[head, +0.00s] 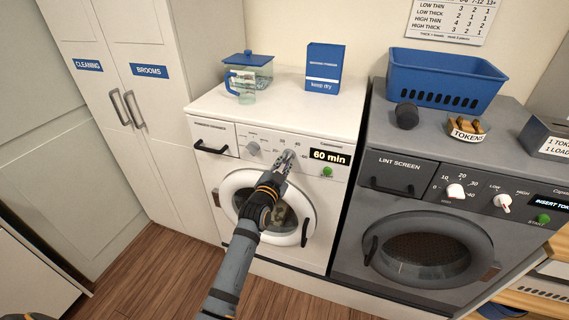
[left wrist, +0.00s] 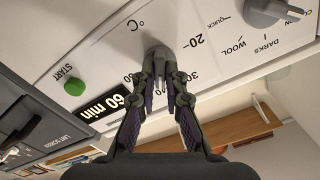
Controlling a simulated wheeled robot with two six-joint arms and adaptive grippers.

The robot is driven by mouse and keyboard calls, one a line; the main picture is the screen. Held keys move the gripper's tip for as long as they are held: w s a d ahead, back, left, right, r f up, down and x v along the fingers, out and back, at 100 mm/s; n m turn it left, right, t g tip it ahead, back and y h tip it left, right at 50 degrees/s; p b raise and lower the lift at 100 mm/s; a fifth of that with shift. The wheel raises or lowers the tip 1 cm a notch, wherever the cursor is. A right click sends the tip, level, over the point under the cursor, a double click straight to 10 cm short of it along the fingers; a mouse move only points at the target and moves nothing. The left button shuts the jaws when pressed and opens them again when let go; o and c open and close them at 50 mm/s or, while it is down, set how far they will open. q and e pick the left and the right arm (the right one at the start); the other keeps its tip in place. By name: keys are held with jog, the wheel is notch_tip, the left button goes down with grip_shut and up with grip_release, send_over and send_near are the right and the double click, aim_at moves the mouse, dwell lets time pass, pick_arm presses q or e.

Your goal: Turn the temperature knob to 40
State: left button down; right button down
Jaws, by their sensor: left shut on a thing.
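The white washing machine (head: 225,175) has a temperature knob (head: 289,154) on its front panel, left of the "60 min" display (head: 329,156). My left gripper (head: 284,163) reaches it from the front, and its fingers are shut on the knob. In the left wrist view the knob (left wrist: 157,53) is grey, with the fingertips (left wrist: 160,85) closed on its sides. Marks for 20 and 30 and a °C sign show around it there; 40 shows above the knob in the head view.
The program knob (head: 253,149) is left of the temperature knob. A green start button (head: 327,172) is below the display. A grey dryer (head: 400,170) with its own knobs stands to the right. A jug (head: 247,78) and a blue box (head: 324,68) stand on the washer.

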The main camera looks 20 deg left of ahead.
pick_arm(q)
jog(key=c, duration=1.4)
grip_release()
jog(key=shift+s, duration=0.1)
jog(key=s, duration=1.1)
jog(key=shift+s+a, duration=0.2)
jog(key=shift+s, duration=0.2)
jog(key=shift+f, duration=0.1)
